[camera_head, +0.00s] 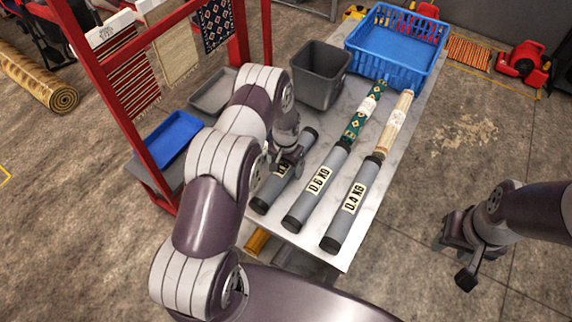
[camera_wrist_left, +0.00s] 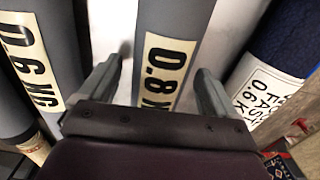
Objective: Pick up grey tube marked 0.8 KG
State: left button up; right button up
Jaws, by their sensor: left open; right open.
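The grey tube marked 0.8 KG (camera_wrist_left: 168,70) lies between the two open fingers of my left gripper (camera_wrist_left: 155,88) in the left wrist view. The fingers are on either side of it, with no clear contact. In the head view this tube (camera_head: 266,196) lies at the left of the table, its label partly hidden by my left gripper (camera_head: 291,157). My right gripper (camera_head: 464,252) is open and empty, off the table's right side.
Grey tubes marked 0.6 KG (camera_head: 309,198) and 0.4 KG (camera_head: 343,215) lie to the right on the table (camera_head: 385,165). A grey bin (camera_head: 320,75) and blue basket (camera_head: 390,60) stand behind. A red frame (camera_head: 92,90) stands at left. A dark blue roll (camera_wrist_left: 285,45) shows in the wrist view.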

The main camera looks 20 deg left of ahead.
pick_arm(q)
jog(key=shift+f, duration=0.45)
jog(key=c, duration=1.3)
jog(key=shift+w+r, duration=0.1)
grip_shut()
